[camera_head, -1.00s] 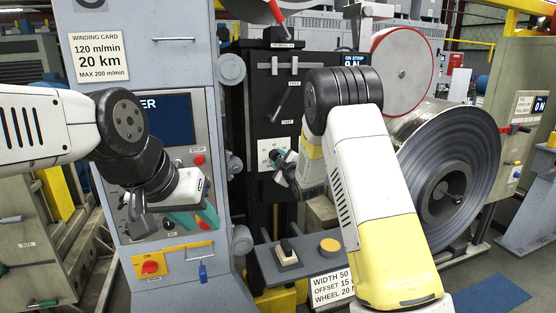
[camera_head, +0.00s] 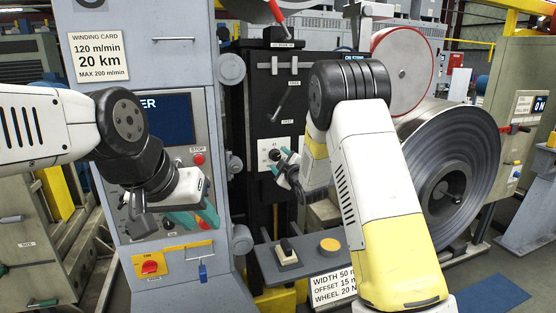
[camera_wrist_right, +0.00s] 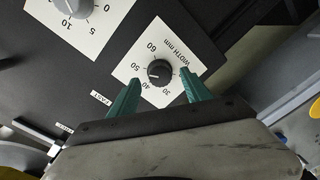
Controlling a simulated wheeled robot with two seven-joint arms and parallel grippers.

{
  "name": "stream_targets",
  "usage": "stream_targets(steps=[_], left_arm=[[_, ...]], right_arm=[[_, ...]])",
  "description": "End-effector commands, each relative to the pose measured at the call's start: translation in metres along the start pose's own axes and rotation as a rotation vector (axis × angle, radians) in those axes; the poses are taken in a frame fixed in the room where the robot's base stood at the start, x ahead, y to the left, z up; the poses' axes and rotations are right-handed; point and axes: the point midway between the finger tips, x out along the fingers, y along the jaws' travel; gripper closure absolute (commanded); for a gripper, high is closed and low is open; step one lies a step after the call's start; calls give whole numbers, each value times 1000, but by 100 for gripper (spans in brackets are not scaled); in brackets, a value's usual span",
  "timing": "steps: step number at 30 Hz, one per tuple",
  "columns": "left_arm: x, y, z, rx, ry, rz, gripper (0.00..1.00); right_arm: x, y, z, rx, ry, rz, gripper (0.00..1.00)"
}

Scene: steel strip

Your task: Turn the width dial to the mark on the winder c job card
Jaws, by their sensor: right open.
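The width dial (camera_wrist_right: 159,72) is a round black knob on a white plate marked 30 to 60 and WIDTH mm, seen in the right wrist view. Its exact pointer setting is hard to read. My right gripper (camera_wrist_right: 161,88) is open, its teal fingers apart, one on each side of the knob's lower part; contact cannot be told. In the head view, my right gripper (camera_head: 282,164) is at the white plate and hides part of it. My left gripper (camera_head: 196,217) is open before the grey cabinet.
Another dial (camera_wrist_right: 75,6) on a white plate is near the width dial in the right wrist view. A black knob (camera_head: 286,248) and yellow button (camera_head: 330,245) sit on the low console. The steel coil (camera_head: 450,180) stands right of my right arm.

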Motion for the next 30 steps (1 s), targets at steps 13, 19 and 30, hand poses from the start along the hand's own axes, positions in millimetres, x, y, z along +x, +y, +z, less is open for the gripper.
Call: stream_targets(steps=[13, 19, 30], left_arm=[[0, 0, 0, 0, 0, 0, 64], [0, 0, 0, 0, 0, 0, 64], [0, 0, 0, 0, 0, 0, 64]], right_arm=[[-56, 0, 0, 1, 0, -1, 43], [-56, 0, 0, 0, 0, -1, 43], [-91, 46, 6, 211, -155, -50, 43]])
